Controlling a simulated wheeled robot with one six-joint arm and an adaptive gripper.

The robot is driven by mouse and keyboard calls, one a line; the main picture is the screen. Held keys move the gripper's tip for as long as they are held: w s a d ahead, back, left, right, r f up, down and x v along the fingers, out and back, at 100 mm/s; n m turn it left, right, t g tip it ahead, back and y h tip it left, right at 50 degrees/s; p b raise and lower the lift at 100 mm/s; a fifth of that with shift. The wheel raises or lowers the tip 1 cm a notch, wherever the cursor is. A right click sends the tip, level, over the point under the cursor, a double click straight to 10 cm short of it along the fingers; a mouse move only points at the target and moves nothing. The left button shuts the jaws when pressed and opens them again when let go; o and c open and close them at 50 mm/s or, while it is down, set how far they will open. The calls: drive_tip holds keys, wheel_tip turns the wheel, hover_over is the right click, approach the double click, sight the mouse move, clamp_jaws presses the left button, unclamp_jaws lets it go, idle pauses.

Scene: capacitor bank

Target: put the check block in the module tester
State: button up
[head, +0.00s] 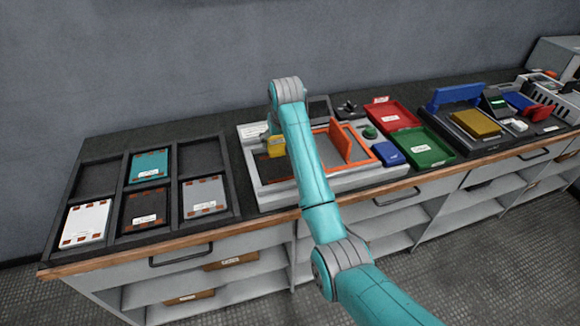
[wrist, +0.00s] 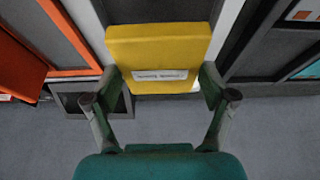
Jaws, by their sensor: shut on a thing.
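The yellow check block (head: 277,146) with a white label is held in my gripper (head: 272,139). In the wrist view the check block (wrist: 158,48) sits between the two fingers of my gripper (wrist: 158,82), which is shut on it. The label's words are too small to read surely. The module tester (head: 248,170) is the pale grey unit with an orange-rimmed bay and a raised orange lid (head: 340,143). The block is over the dark area at the tester's left part; I cannot tell whether it touches. My arm hides part of the tester's middle.
A black compartment tray (head: 125,235) at left holds teal, white, dark and grey modules. Right of the tester are a red tray (head: 390,117), a green tray (head: 424,147), a blue block (head: 389,153) and a black fixture (head: 488,145) with a gold block (head: 475,123).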

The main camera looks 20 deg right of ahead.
sight(280, 145)
wheel_tip(280, 145, down, 4)
drive_tip(key=shift+d+r, duration=0.1)
drive_tip(key=shift+f, duration=2.75)
drive_tip(key=shift+f, duration=0.15)
drive_tip(key=o, duration=1.3)
drive_tip(key=v, duration=1.2)
